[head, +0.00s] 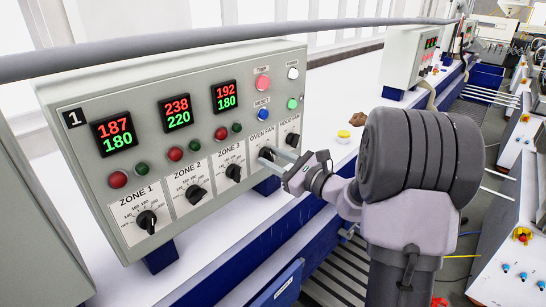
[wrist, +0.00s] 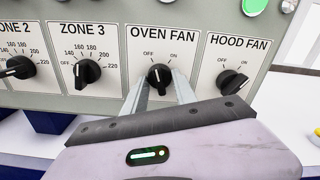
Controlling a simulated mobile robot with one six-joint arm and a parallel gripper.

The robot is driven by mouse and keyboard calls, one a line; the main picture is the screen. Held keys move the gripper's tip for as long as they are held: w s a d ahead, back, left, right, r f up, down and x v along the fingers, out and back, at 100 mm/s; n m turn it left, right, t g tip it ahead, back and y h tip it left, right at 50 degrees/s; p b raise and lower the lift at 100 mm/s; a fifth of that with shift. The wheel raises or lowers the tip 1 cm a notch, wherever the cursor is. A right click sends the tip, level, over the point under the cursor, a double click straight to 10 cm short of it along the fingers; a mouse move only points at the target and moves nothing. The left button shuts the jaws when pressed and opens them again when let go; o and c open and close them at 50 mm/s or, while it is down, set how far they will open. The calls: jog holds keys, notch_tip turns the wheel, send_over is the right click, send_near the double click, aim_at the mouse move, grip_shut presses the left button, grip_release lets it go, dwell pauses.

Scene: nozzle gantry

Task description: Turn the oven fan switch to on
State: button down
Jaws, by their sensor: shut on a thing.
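The oven fan switch is a black rotary knob (wrist: 159,77) under the OVEN FAN label, with OFF at its upper left and ON at its upper right. Its pale pointer mark looks roughly upward; I cannot tell exactly which way it leans. My gripper (wrist: 160,92) has one finger on each side of this knob and is shut on it. In the head view the knob (head: 265,153) is partly hidden by my gripper (head: 274,161), which reaches in from the right.
The hood fan knob (wrist: 231,82) is close on the right, and the zone 3 knob (wrist: 87,73) is on the left. The grey control box (head: 95,198) stands on a white bench (head: 330,90). A yellow-topped button (head: 343,134) is on the bench behind my wrist.

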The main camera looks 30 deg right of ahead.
jog(key=m+p, duration=0.2)
jog(key=m, duration=0.3)
jog(key=shift+a+m+p, duration=0.1)
jog(key=shift+m+p, duration=0.2)
jog(key=shift+p, duration=0.05)
jog(key=shift+m+p, duration=1.15)
jog(key=shift+m, duration=0.75)
jog(key=c, duration=1)
grip_release()
jog(key=b+v, duration=0.4)
jog(key=v, duration=1.3)
jog(key=shift+s, duration=0.25)
